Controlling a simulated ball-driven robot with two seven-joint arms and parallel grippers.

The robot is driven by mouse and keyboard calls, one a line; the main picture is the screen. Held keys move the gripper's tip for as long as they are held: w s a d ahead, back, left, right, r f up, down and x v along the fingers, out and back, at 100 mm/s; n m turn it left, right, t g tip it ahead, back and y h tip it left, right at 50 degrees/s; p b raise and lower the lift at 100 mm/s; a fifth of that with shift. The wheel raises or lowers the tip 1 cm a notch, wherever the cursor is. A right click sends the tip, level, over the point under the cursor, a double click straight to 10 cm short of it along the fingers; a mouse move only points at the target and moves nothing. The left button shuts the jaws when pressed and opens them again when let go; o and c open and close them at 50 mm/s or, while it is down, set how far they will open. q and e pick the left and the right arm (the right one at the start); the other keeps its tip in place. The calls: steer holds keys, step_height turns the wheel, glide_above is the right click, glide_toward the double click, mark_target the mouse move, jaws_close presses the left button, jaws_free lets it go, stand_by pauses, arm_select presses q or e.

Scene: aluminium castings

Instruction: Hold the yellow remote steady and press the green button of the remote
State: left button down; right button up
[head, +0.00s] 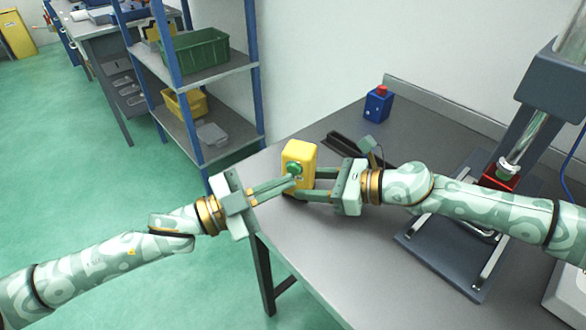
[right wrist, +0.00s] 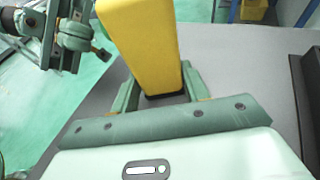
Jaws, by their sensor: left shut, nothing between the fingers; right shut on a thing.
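The yellow remote (head: 300,152) stands upright at the corner of the grey table in the head view. A green button (head: 295,169) shows on its face. My right gripper (head: 305,185) is shut on the remote from the right; the right wrist view shows the yellow body (right wrist: 140,45) between its fingers. My left gripper (head: 293,182) is shut and empty, its fingertips at the remote's face just below the green button. I cannot tell whether they touch the button. The left gripper also shows at the upper left of the right wrist view (right wrist: 103,55).
The grey table (head: 335,245) has a blue box with a red button (head: 378,104) at the back. A dark press-like stand (head: 450,240) is at the right, behind and below my right arm. A shelf rack (head: 225,145) with bins stands behind the left edge.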

arm_select(q)
steer(key=shift+s, duration=0.1)
steer(key=shift+s+a, duration=0.25)
steer(key=shift+s, duration=0.55)
steer(key=shift+s+a, duration=0.25)
steer(key=shift+s, duration=0.5)
steer(key=shift+s+a, duration=0.25)
steer(key=shift+s, duration=0.55)
arm_select(e)
steer(key=o, duration=0.8)
steer(key=shift+o, duration=0.2)
steer(key=shift+d, duration=0.1)
